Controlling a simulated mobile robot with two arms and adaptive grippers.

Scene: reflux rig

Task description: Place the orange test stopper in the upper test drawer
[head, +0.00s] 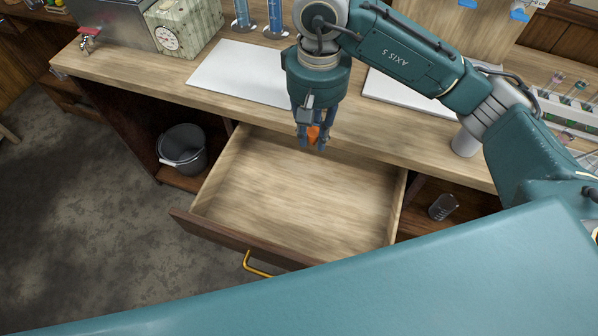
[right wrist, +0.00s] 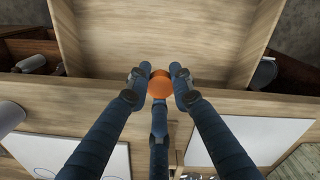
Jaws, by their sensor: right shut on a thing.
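The orange test stopper (head: 313,134) is held between the fingers of my right gripper (head: 312,140). In the right wrist view the stopper (right wrist: 160,84) shows as a round orange top between the fingertips of the right gripper (right wrist: 158,86), which is shut on it. The upper test drawer (head: 300,200) is pulled open and empty. The gripper and stopper are near the drawer's back end, by the bench edge, above it. The drawer floor also shows in the right wrist view (right wrist: 165,40). My left gripper is not in view.
The wooden bench top (head: 140,70) lies behind the drawer, with a white sheet (head: 240,72) on it. A dark bucket (head: 182,149) stands on a shelf left of the drawer. A glass vessel (head: 443,206) stands right of it. The drawer has a yellow handle (head: 255,266).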

